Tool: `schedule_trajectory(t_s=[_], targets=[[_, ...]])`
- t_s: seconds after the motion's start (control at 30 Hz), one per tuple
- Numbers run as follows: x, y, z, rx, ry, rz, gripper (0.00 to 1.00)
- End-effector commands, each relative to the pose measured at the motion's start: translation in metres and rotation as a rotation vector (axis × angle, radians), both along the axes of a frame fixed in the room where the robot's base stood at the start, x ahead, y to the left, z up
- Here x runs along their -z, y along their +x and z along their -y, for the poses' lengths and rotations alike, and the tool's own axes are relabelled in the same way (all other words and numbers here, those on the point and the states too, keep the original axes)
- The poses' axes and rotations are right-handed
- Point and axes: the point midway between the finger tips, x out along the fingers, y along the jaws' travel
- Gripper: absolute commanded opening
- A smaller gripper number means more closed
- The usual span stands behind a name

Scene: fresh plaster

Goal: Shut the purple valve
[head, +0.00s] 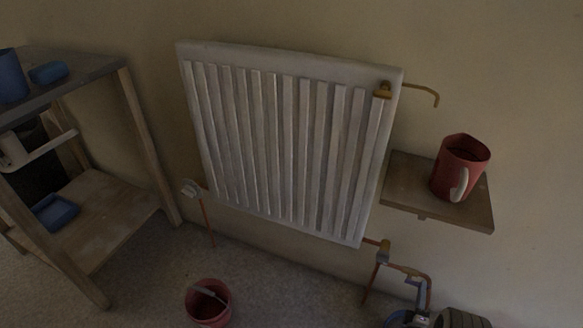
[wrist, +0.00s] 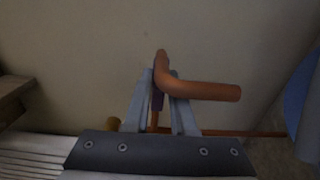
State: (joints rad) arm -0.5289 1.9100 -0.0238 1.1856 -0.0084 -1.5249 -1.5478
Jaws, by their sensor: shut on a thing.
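The purple valve shows in the wrist view only as a small purple piece (wrist: 157,101) between my fingers, below a copper pipe elbow (wrist: 200,90). Most of it is hidden by the fingers and the pipe, so I cannot tell which way its handle points. My gripper (wrist: 160,84) is shut on this purple piece. In the head view my gripper (head: 421,288) is at the copper pipe (head: 408,270) low on the right, below the radiator's lower right corner. The valve itself cannot be made out there.
A white radiator (head: 285,140) hangs on the wall, with a brass valve (head: 384,254) under its right corner. A wooden shelf (head: 410,185) carries a red mug (head: 462,168). A red bucket (head: 208,308) stands on the floor. A blue rounded thing (head: 400,319) is beside my gripper.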

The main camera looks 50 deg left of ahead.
Motion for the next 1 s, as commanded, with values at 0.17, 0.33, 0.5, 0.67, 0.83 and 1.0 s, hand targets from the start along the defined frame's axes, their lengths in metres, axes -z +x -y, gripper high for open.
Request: schedule_trajectory(t_s=[0.17, 0.33, 0.5, 0.67, 0.83, 1.0], targets=[[-0.006, -0.001, -0.004, -0.004, -0.081, 0.050, 0.00], [-0.016, -0.004, -0.008, -0.007, -0.306, 0.187, 0.00], [-0.025, -0.006, -0.011, -0.007, -0.513, 0.315, 0.00], [-0.029, -0.006, -0.011, -0.004, -0.597, 0.364, 0.00], [-0.029, -0.006, -0.010, -0.002, -0.598, 0.365, 0.00], [-0.030, -0.007, -0.013, -0.003, -0.650, 0.398, 0.00]])
